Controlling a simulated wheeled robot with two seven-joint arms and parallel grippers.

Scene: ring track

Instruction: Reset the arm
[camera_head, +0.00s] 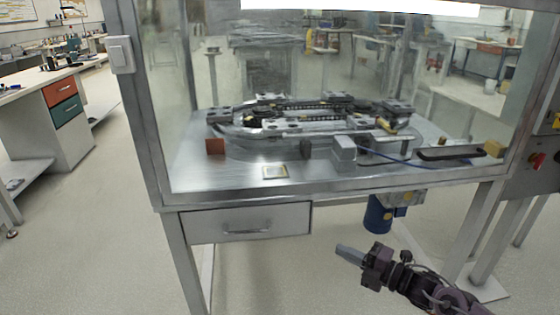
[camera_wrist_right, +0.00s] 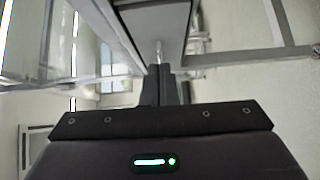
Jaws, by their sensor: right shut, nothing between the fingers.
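My right gripper (camera_head: 349,253) shows at the lower right of the head view, in front of and below the table edge. Its fingers are together and hold nothing. The shut fingers also show in the right wrist view (camera_wrist_right: 160,84), pointing toward the underside of the table. The gripper appears clear of the table, with no contact visible. My left gripper is not in the head view.
A metal table (camera_head: 240,181) with glass walls carries the ring track (camera_head: 310,117). A drawer (camera_head: 246,223) and a blue motor (camera_head: 379,214) hang under its front. A control box with a red knob (camera_head: 537,161) is at the right. Open floor lies left.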

